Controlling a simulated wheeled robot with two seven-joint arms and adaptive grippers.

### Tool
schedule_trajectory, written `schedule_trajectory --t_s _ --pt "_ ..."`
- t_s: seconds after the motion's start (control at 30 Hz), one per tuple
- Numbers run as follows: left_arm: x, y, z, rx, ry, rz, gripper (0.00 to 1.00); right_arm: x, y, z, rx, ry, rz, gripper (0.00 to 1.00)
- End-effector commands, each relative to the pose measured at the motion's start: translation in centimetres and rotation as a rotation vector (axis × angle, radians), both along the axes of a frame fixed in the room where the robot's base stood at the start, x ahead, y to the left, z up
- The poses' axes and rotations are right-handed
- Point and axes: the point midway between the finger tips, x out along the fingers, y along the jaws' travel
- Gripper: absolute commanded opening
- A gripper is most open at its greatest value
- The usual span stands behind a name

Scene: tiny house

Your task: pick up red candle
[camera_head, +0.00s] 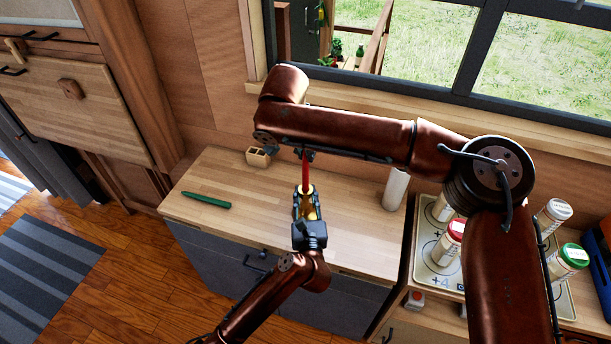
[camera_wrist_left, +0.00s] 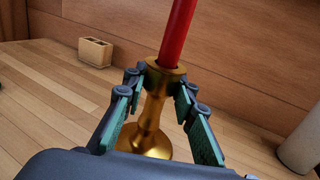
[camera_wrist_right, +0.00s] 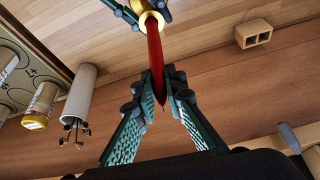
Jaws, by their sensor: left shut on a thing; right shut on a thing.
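The red candle (camera_head: 306,172) is upright, its lower end at the cup of a gold candle holder (camera_head: 314,212). In the left wrist view the candle (camera_wrist_left: 179,35) meets the top of the holder (camera_wrist_left: 150,115). My left gripper (camera_head: 307,205) is shut around the holder's stem. My right gripper (camera_head: 306,153) is shut on the candle's upper part; in the right wrist view its fingers (camera_wrist_right: 163,100) close on the candle (camera_wrist_right: 155,55) near its tip. I cannot tell whether the holder's base touches the counter.
The wooden counter (camera_head: 240,225) holds a green object (camera_head: 205,200) at left, a small wooden block with holes (camera_head: 258,157) at back, and a pale cylinder (camera_head: 396,188) at right. Several jars stand on a mat further right. A window (camera_head: 440,50) is behind.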

Motion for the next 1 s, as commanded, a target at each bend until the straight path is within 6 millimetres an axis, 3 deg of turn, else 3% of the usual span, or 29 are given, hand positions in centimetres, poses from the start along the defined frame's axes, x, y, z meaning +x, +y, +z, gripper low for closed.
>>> schedule_trajectory --t_s 0.47,1.0 --pt "0.0 0.0 0.0 0.000 0.000 0.000 0.00 0.0 0.0 0.4 0.001 -0.001 -0.001 0.00" --pt "0.0 0.0 0.0 0.000 0.000 0.000 0.00 0.0 0.1 9.1 0.000 -0.001 0.000 0.00"
